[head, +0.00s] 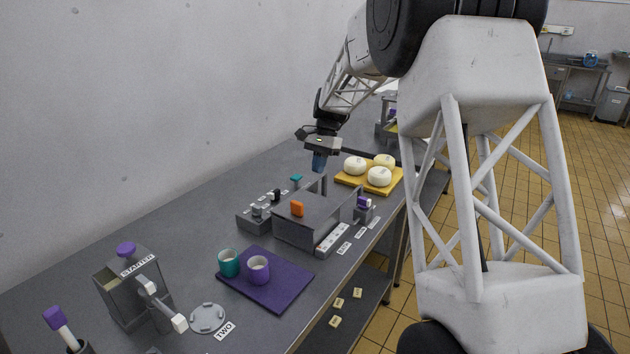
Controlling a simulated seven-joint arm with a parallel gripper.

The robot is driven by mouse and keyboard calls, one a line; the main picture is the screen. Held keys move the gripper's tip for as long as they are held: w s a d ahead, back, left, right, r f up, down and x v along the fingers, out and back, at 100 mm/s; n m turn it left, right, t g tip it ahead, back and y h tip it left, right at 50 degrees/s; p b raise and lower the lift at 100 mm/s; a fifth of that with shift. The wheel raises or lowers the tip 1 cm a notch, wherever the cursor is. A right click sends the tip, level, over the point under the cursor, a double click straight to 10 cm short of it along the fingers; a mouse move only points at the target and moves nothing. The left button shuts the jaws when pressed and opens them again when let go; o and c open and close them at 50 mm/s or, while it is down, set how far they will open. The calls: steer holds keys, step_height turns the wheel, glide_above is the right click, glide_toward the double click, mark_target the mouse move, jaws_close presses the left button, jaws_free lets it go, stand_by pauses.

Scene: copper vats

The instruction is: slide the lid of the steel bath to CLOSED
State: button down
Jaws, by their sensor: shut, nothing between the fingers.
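A grey steel box with a flat top, which looks like the steel bath (290,232), stands near the middle of the counter. An orange handle (297,209) sits on its flat lid (318,207). Grey upright plates rise at the lid's far end. I cannot tell from this view how far the lid is slid or read any CLOSED mark.
White round cheeses lie on a yellow board (347,181). A grey block with small knobs (258,215) stands left of the box. The STARTER box (115,290) is at front left.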

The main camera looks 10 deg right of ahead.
steer(key=shift+v, duration=1.3)
steer(key=s+a+r+n+t+h, duration=0.15)
steer(key=s+r, duration=0.25)
steer(key=s, duration=1)
steer(key=s+r+n+t+h, duration=0.1)
steer(key=s+r+n+t, duration=0.2)
steer(key=s, duration=1)
steer(key=s+f+n, duration=0.2)
steer(key=s, duration=1.1)
steer(key=s+f+n+t, duration=0.1)
steer(key=s+f+n, duration=0.1)
steer(key=s, duration=1)
steer(key=shift+s+f+h, duration=0.4)
steer(key=shift+f+h, duration=0.05)
steer(key=shift+f, duration=0.15)
